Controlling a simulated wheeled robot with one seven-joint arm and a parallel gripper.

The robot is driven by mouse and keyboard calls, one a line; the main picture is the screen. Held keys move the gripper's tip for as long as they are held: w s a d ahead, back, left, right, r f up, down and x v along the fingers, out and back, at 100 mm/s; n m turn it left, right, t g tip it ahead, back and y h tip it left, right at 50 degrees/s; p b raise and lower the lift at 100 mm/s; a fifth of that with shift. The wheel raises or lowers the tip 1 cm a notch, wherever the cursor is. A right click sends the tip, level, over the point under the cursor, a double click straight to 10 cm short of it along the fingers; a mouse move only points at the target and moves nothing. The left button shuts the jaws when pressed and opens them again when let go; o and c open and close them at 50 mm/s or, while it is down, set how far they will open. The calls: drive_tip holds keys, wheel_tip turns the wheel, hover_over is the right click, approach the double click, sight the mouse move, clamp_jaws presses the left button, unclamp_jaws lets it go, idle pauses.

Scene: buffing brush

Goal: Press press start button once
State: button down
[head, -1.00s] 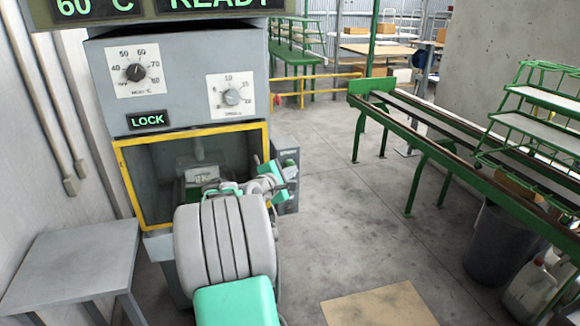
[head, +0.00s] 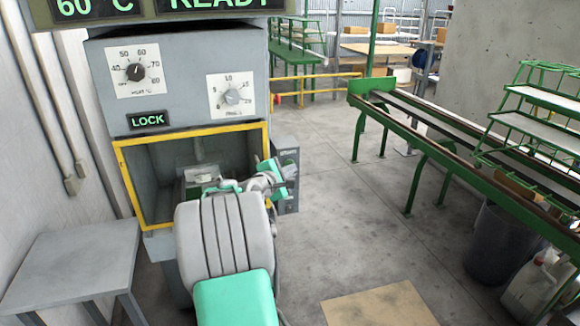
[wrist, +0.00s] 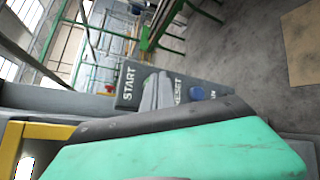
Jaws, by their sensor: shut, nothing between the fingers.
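The press (head: 180,80) stands at the left with a lit READY sign (head: 212,4) and a lit LOCK sign (head: 148,120). Its grey control box (head: 290,203) is on the right side of the yellow-framed opening. In the wrist view the box panel (wrist: 127,97) carries a START label and a RESET label, with a blue button (wrist: 196,93) near RESET. My gripper (wrist: 157,88) is shut and empty, its grey fingers in front of the panel between the two labels. The start button itself is not visible, and I cannot tell whether the fingertips touch the panel.
The yellow frame (head: 190,135) borders the press opening close to my arm. A grey side table (head: 75,260) stands at the left. A green-legged conveyor (head: 450,145) and a dark bin (head: 500,245) are at the right. The floor between is clear, with a cardboard sheet (head: 380,305) lying on it.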

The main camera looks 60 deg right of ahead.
drive_tip(key=shift+w+d, duration=0.1)
drive_tip(key=shift+w, duration=0.05)
idle(0.5)
drive_tip(key=shift+s+a, duration=0.65)
drive_tip(key=shift+s, duration=0.05)
drive_tip(key=shift+s+a+p, duration=0.45)
drive_tip(key=shift+s+a, duration=1.3)
